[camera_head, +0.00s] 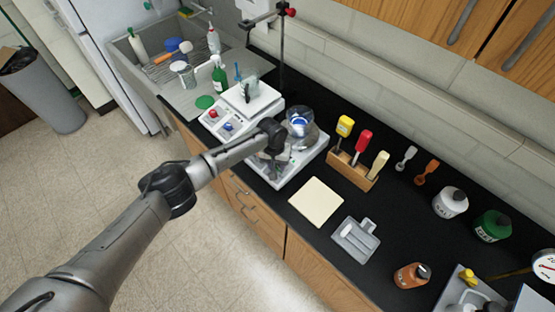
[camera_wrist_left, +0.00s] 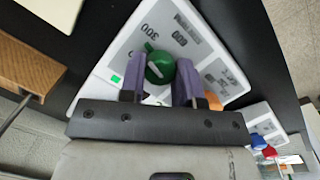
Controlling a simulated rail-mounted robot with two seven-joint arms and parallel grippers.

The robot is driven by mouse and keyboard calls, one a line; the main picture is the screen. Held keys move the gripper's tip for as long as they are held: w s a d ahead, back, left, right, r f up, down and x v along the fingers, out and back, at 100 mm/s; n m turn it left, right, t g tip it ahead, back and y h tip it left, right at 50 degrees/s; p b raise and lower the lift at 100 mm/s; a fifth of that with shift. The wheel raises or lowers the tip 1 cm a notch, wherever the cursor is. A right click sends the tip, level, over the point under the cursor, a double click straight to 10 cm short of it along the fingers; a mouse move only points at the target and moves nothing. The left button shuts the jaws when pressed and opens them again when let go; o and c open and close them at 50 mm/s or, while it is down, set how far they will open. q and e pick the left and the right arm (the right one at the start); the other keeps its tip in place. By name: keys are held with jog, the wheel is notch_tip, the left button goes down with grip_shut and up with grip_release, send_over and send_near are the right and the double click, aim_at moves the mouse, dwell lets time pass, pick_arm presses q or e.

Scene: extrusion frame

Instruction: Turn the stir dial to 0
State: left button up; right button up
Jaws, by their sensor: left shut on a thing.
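A white hotplate-like device (camera_head: 295,172) stands on the black counter, with a glass vessel (camera_head: 300,121) on its far side. In the left wrist view its white panel (camera_wrist_left: 195,25) carries a green dial (camera_wrist_left: 158,65) with a light pointer line. The marks 300 and 600 are printed near the dial; other lettering is too small to read. My left gripper (camera_wrist_left: 158,82) has its two fingers on either side of the green dial and is shut on it. An orange part (camera_wrist_left: 213,101) is partly hidden behind one finger. My right gripper is not in view.
A second white device (camera_head: 240,110) with red and blue knobs stands to the left, near a green bottle (camera_head: 219,77). A wooden rack (camera_head: 353,170) with colored-handled tools is to the right. A cream pad (camera_head: 316,201) and grey tray (camera_head: 356,238) lie in front.

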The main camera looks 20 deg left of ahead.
pick_arm(q)
jog(key=n+h+p, duration=0.1)
jog(key=n+p, duration=0.3)
jog(key=n, duration=0.1)
jog(key=shift+r+p, duration=0.2)
jog(key=shift+p, duration=0.1)
jog(key=shift+f+n+t+p, duration=0.1)
jog(key=shift+n+t+p, duration=0.3)
jog(key=shift+n+p, duration=0.8)
jog(key=shift+n, duration=0.3)
jog(key=shift+a, duration=0.1)
jog(key=o, duration=0.9)
jog(key=shift+f, duration=0.1)
